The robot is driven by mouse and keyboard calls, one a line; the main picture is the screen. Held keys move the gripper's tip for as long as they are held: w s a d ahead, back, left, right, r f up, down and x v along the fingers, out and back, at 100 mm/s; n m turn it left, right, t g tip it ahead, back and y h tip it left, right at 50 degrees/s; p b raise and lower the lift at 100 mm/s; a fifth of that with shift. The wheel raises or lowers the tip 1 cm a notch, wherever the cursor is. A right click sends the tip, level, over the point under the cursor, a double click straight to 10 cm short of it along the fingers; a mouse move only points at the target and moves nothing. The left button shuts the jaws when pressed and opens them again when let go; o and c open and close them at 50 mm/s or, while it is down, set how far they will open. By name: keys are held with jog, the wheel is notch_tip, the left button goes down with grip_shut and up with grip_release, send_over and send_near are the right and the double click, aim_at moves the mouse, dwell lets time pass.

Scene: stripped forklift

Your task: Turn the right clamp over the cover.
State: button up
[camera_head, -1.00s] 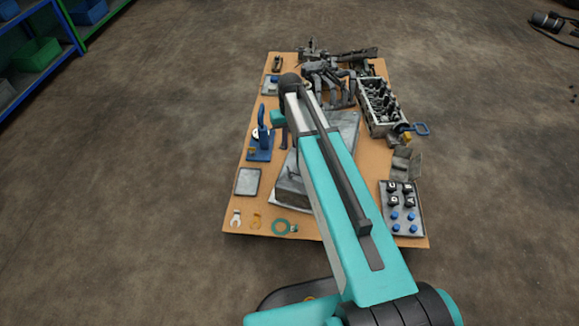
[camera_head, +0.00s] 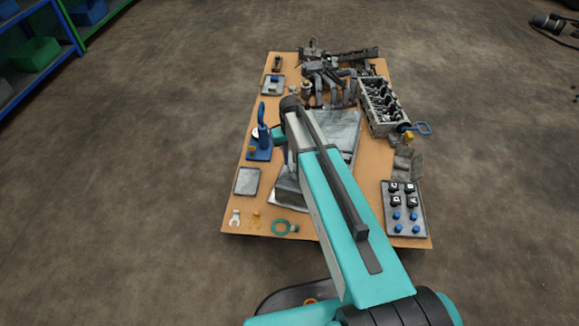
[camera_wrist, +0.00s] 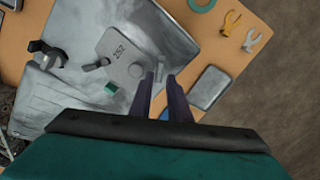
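In the wrist view a pale grey cover marked "252" (camera_wrist: 118,52) sits on a large grey metal housing (camera_wrist: 165,30). A small grey clamp-like tab (camera_wrist: 97,65) lies at the cover's left edge. Another small grey piece (camera_wrist: 160,70) shows at its right edge, close to my fingertips. I cannot tell which of these is the right clamp. My gripper (camera_wrist: 161,78) has its two dark fingers apart at the cover's right side; contact is unclear. In the head view my arm hides the cover and most of the housing (camera_head: 343,128).
A dark upright part (camera_wrist: 48,55) stands on the housing's left. A grey tray (camera_wrist: 209,88) and wrenches lie beside the housing. In the head view a blue hand press (camera_head: 262,145), an engine block (camera_head: 383,105) and a button tray (camera_head: 405,225) crowd the board.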

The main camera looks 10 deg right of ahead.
aim_at(290, 167)
jog(key=shift+f+b, duration=0.45)
jog(key=shift+f, duration=1.7)
grip_shut()
jog(key=shift+a, duration=0.1)
